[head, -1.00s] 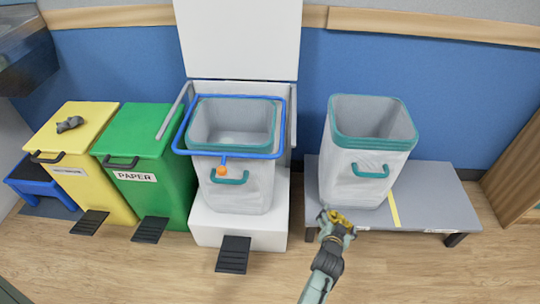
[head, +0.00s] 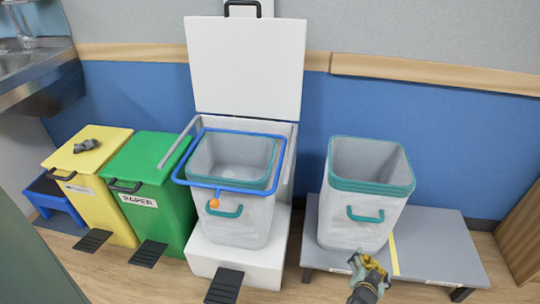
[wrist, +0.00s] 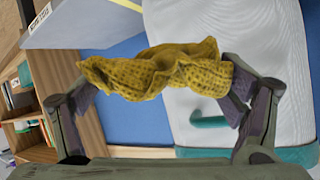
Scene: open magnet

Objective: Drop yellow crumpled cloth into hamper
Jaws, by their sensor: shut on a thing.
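The yellow crumpled cloth (wrist: 160,70) is held between the two fingers of my gripper (wrist: 165,95) in the wrist view. In the head view my gripper (head: 368,268) is at the bottom right with the cloth at its tip, in front of the low grey platform. A white bin with a teal rim (head: 370,187) stands upright on that platform. A similar white bin with a teal rim (head: 240,215) sits in a white frame with a raised lid and a blue hoop. I cannot tell which bin is the hamper. Both bins look empty.
A green paper bin (head: 150,210) and a yellow bin (head: 95,165) with a grey crumpled thing (head: 88,144) on its lid stand at the left. The grey platform (head: 440,240) has bare room right of its bin. Black pedals (head: 224,287) jut out in front.

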